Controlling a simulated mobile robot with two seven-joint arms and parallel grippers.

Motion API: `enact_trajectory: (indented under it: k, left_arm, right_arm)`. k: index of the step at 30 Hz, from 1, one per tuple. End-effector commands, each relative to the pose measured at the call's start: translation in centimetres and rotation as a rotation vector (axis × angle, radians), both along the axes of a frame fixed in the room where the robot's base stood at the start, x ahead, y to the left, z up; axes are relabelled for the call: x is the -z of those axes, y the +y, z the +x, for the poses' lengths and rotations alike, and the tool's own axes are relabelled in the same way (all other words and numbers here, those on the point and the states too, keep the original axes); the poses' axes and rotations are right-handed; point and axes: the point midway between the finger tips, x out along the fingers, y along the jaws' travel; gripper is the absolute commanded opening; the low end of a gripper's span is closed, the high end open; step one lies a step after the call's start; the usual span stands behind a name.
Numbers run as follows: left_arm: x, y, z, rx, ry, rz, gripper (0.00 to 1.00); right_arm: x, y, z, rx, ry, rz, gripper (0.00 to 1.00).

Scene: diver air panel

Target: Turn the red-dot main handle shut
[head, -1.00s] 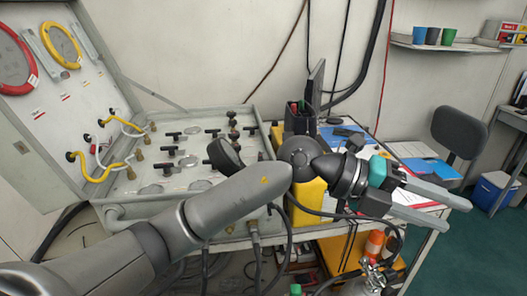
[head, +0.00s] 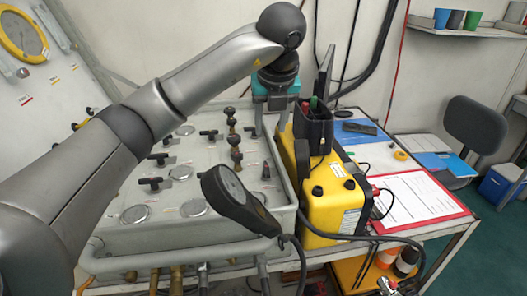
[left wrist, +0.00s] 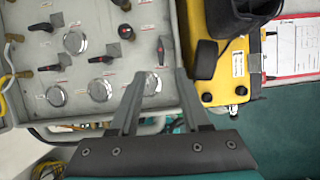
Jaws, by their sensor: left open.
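The grey valve panel (head: 205,240) carries several black T-shaped handles, such as one at its lower left (head: 155,182). In the left wrist view a black handle (left wrist: 160,50) stands just beyond my fingertips, with a small reddish mark. Another handle (left wrist: 102,60) to its left also shows a reddish spot; I cannot tell for certain which is the red-dot main handle. My left gripper (head: 271,122) points down above the panel's right edge; it also shows in the left wrist view (left wrist: 160,76). It is open and empty, apart from the handles. My right gripper is out of view.
A yellow case (head: 335,205) with a black holder (head: 313,128) stands close right of the panel. A red clipboard (head: 425,197) lies on the table farther right.

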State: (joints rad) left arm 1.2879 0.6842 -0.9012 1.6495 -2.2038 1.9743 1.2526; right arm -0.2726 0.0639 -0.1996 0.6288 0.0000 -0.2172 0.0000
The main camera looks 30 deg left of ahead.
Motion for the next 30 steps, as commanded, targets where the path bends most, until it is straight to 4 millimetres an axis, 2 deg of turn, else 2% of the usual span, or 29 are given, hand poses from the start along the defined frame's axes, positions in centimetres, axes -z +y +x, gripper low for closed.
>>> enact_trajectory:
  k: [5, 9, 14, 21, 25, 30]
  left_arm:
    - [1.9, 0.5, 0.5, -0.002, 0.005, 0.0, 0.47]
    - [4.6, 1.1, 1.4, -0.002, 0.008, 0.001, 0.47]
    - [7.9, 1.8, 2.5, -0.001, 0.008, -0.001, 0.47]
    - [12.0, 2.7, 3.9, 0.001, 0.005, 0.0, 0.47]
    - [13.3, 3.0, 4.4, 0.001, 0.004, -0.001, 0.47]
    - [14.0, 3.2, 4.7, 0.003, 0.002, 0.0, 0.47]
  right_arm:
    - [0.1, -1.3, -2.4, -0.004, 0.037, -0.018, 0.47]
    - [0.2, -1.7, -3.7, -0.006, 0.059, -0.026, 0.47]
    - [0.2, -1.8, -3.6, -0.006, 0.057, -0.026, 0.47]
    - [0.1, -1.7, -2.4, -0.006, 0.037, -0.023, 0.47]
    - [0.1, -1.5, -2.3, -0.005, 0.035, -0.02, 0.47]
    - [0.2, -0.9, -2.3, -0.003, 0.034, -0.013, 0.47]
